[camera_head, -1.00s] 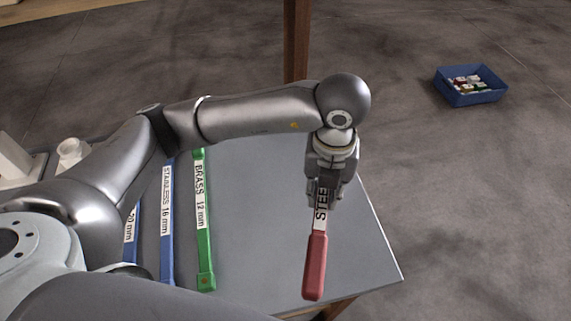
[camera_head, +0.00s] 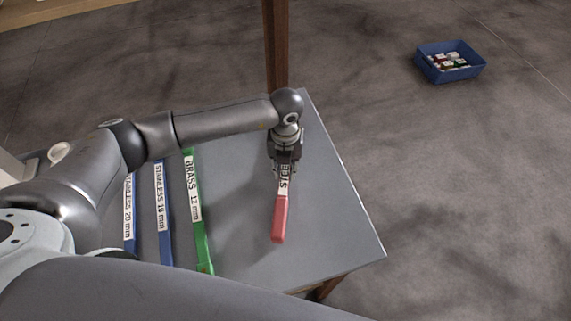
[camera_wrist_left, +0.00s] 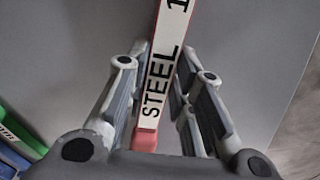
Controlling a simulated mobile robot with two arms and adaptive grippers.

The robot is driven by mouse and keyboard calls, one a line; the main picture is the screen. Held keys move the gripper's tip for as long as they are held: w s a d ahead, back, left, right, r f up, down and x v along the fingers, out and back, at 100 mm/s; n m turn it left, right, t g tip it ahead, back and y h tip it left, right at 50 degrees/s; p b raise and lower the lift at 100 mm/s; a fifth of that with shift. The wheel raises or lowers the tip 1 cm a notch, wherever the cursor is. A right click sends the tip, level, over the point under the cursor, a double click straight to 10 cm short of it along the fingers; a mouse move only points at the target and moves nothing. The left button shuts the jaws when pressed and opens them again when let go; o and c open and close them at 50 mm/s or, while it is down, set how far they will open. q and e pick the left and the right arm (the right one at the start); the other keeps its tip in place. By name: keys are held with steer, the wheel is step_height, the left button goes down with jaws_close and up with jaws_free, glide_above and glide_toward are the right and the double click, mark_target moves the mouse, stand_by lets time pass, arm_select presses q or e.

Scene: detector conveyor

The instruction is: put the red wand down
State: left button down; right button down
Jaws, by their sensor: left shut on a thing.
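The red wand (camera_head: 280,219) has a red handle and a white label reading STEEL. My left gripper (camera_head: 285,160) is shut on the labelled part of the wand, over the right part of the grey table (camera_head: 330,220). In the left wrist view the wand (camera_wrist_left: 165,70) runs between the two fingers (camera_wrist_left: 160,95). In the head view its red handle points towards the near edge. I cannot tell whether the wand touches the tabletop. My right gripper is not in view.
A green BRASS wand (camera_head: 197,215) and two blue STAINLESS wands, one here (camera_head: 163,215) and one here (camera_head: 130,215), lie side by side to the left. The table is clear right of my gripper. A blue bin (camera_head: 450,70) with small items stands on the floor beyond.

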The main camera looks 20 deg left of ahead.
mark_target(286, 169)
arm_select(q)
steer(key=shift+f, duration=0.25)
steer(key=c, duration=1.3)
jaws_free()
steer(key=shift+o, duration=0.2)
steer(key=shift+r, duration=0.2)
steer(key=shift+w+r, duration=0.1)
steer(key=shift+r, duration=0.3)
step_height(286, 169, up, 11)
steer(key=b, duration=0.2)
steer(key=shift+b, duration=0.35)
